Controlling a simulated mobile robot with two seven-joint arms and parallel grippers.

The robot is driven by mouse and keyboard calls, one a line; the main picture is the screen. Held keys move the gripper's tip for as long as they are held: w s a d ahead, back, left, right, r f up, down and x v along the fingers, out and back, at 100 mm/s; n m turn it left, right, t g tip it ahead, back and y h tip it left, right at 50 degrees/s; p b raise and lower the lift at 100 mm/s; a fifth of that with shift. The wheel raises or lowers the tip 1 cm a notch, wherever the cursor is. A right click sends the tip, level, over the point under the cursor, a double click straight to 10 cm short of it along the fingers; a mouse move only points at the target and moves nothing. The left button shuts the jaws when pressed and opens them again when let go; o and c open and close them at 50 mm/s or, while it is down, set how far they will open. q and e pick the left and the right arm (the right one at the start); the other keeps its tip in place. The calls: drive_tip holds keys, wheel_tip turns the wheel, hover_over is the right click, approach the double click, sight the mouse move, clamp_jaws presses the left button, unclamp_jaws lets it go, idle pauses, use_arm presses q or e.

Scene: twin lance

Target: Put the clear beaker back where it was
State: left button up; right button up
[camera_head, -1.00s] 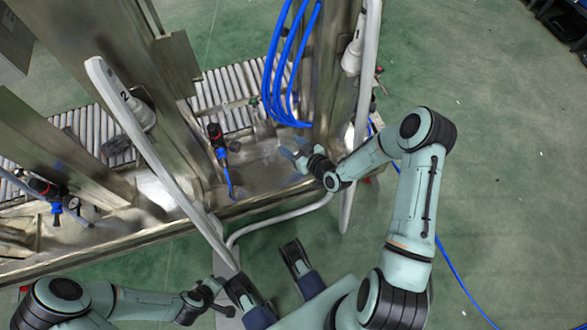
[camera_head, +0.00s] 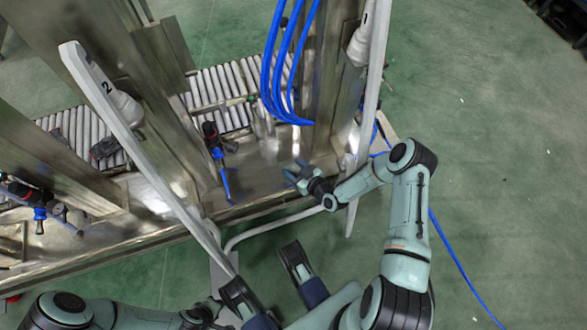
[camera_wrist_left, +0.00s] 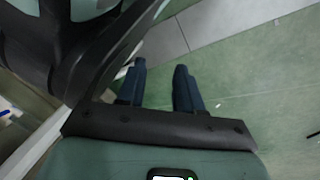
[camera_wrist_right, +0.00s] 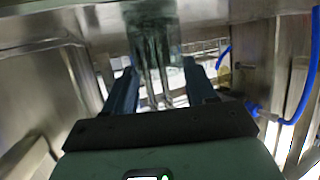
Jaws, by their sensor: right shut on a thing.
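My right gripper (camera_head: 294,170) reaches over the metal bench of the machine and is shut on the clear beaker. In the right wrist view the see-through beaker (camera_wrist_right: 153,48) shows between and beyond the two blue fingers, with streaked reflections on its wall. In the head view its outline is too faint and small to make out at the fingers. My left gripper (camera_wrist_left: 160,75) is open and empty above the floor; in the head view it is low and left of centre, small and dark.
The metal bench (camera_head: 277,178) has a bare stretch by the right gripper. A red-and-black fitting with a blue tube (camera_head: 222,165) stands left of it. Blue hoses (camera_head: 272,75) hang behind. Pale sloping rails (camera_head: 130,132) and metal posts flank the bench. Rollers (camera_head: 225,85) lie behind.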

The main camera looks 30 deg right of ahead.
drive_tip(key=shift+r, duration=0.1)
drive_tip(key=o, duration=1.1)
